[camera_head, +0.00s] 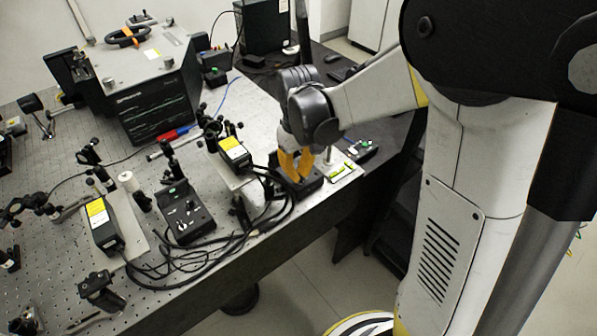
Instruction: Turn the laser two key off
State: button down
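I cannot tell whether the fingertips touch the box or hold something. A second black control box (184,213) stands further left, with a green button and small knobs on top. Two laser heads with yellow labels stand on the bench: one in the middle (234,151) and one at the left (103,224). I cannot read which is laser two.
Thick black cables (215,252) loop along the bench's front edge between the boxes. A small device with coloured buttons (361,150) sits right of my gripper. A large grey instrument (150,85) stands at the back, and optics mounts crowd the left. The floor in front is clear.

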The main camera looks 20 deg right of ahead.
dwell(0.4)
jog(key=c, duration=1.6)
grip_release()
notch_tip(320, 180, up, 12)
jog(key=s+m+t, duration=0.3)
jog(key=s+t, duration=0.4)
jog(key=s, duration=0.6)
jog(key=shift+s+r+m, duration=0.15)
jog(key=shift+s+m, duration=0.15)
